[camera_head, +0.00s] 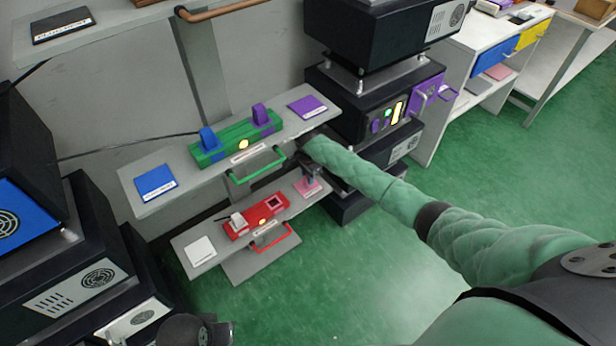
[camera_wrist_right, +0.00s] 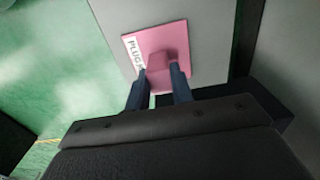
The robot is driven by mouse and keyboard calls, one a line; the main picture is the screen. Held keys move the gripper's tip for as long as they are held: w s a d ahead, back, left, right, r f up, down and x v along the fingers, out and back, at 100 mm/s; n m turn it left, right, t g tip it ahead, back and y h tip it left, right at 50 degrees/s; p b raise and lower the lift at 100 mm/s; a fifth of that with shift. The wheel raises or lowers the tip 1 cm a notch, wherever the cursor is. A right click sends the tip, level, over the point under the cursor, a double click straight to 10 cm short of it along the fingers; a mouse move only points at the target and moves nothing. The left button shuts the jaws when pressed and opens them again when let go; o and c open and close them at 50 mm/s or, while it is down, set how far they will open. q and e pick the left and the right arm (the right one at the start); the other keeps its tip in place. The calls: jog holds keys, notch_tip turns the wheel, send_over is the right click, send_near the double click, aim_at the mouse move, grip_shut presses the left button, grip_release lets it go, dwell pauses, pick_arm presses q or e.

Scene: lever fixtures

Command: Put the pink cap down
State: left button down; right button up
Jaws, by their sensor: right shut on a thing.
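The pink cap (camera_wrist_right: 160,62) is between the two fingers of my right gripper (camera_wrist_right: 161,85) in the right wrist view, and the gripper is shut on it. The cap is over a pink square pad (camera_wrist_right: 181,35) with a white label; I cannot tell whether it touches the pad. In the head view my right gripper (camera_head: 310,176) points down at the pink pad (camera_head: 304,191) on the right end of the lower shelf. My forearm hides part of this area.
A red fixture (camera_head: 256,215) with a white lever, a square socket and a red handle sits left of the pad. A white pad (camera_head: 201,250) lies further left. The upper shelf above holds a green fixture (camera_head: 236,140) with blue and purple levers.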

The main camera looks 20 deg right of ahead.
jog(key=shift+f, duration=0.35)
jog(key=o, duration=1)
jog(key=shift+f, duration=0.1)
